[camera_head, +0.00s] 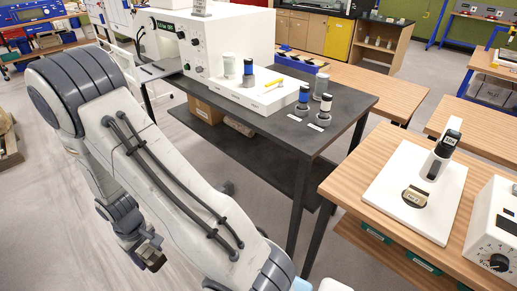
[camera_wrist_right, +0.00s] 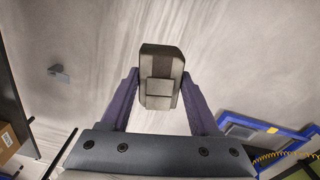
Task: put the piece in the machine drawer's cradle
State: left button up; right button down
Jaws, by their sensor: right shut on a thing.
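My right gripper (camera_head: 147,252) hangs over open floor at the lower left of the head view, left of the dark bench. In the right wrist view the right gripper (camera_wrist_right: 162,95) has its two purple fingers shut on the dark grey piece (camera_wrist_right: 161,65), a block with a raised square part, held between the fingertips. The white machine (camera_head: 230,35) stands on the bench. A low white drawer-like part (camera_head: 238,92) sticks out at its front, with a small yellow item on it. I cannot make out the cradle clearly. My left gripper is not in view.
The dark bench (camera_head: 345,93) bears several small cylinders, two near its right edge (camera_head: 303,98). Boxes sit on its lower shelf. A wooden table (camera_head: 480,190) at right holds a white board (camera_head: 440,215) with a device. Floor (camera_head: 45,200) at left is mostly clear.

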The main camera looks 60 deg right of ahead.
aim_at(153, 69)
jog(key=i, duration=1.4)
jog(key=z, duration=4.75)
jog(key=i, duration=1)
